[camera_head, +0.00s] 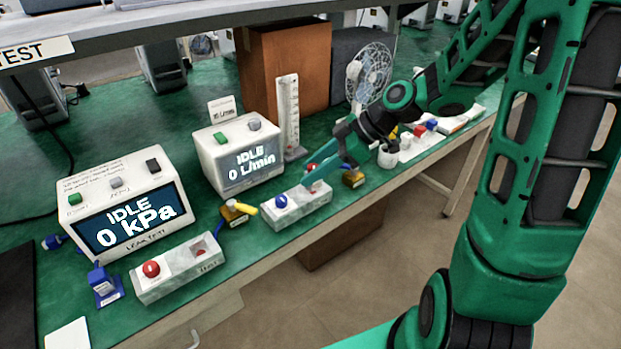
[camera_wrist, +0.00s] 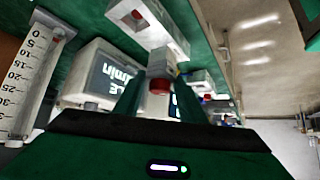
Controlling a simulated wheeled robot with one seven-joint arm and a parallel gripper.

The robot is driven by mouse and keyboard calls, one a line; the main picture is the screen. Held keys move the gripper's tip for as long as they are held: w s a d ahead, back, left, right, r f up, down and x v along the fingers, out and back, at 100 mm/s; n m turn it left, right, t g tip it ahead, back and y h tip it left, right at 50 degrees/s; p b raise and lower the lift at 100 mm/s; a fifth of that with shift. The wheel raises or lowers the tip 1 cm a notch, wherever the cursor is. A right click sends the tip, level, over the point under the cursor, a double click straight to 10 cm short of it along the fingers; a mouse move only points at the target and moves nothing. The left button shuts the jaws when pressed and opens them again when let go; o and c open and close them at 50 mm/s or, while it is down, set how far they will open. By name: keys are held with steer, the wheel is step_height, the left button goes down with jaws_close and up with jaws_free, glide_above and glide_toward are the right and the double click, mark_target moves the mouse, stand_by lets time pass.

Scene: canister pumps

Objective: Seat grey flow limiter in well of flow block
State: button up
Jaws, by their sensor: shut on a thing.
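The flow block (camera_head: 290,214) is a pale speckled block on the green bench, with a blue knob (camera_head: 281,201) at its left end. My gripper (camera_head: 309,181) is over its right end. In the wrist view my gripper (camera_wrist: 158,92) is shut on a small grey piece, the grey flow limiter (camera_wrist: 161,64), which has a dark red end (camera_wrist: 159,86). In the head view the fingers hide this piece and much of the block's right end. A pale block (camera_wrist: 165,22) with a red round spot shows at the top of the wrist view. I cannot tell the limiter's height above the block.
The flow meter (camera_head: 237,157) reads IDLE, 0 L/min, behind the block. The leak tester (camera_head: 125,204) reads 0 kPa, with another block (camera_head: 178,267) in front. Brass fittings (camera_head: 234,212) and (camera_head: 353,177) flank the flow block. A clear tube gauge (camera_head: 288,115) and fan (camera_head: 370,77) stand behind.

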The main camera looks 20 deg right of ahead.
steer(key=w+f, duration=0.1)
steer(key=w+d+f, duration=0.1)
steer(key=w, duration=0.1)
steer(key=w+f, duration=0.1)
steer(key=w, duration=0.1)
steer(key=shift+d+f, duration=0.15)
steer(key=shift+d, duration=0.2)
steer(key=shift+w+f, duration=0.1)
steer(key=shift+f, duration=1.45)
steer(key=shift+c, duration=0.3)
steer(key=shift+f, duration=0.55)
jaws_close()
steer(key=o, duration=1.2)
jaws_free()
steer(key=shift+f, duration=0.1)
steer(key=shift+c, duration=0.2)
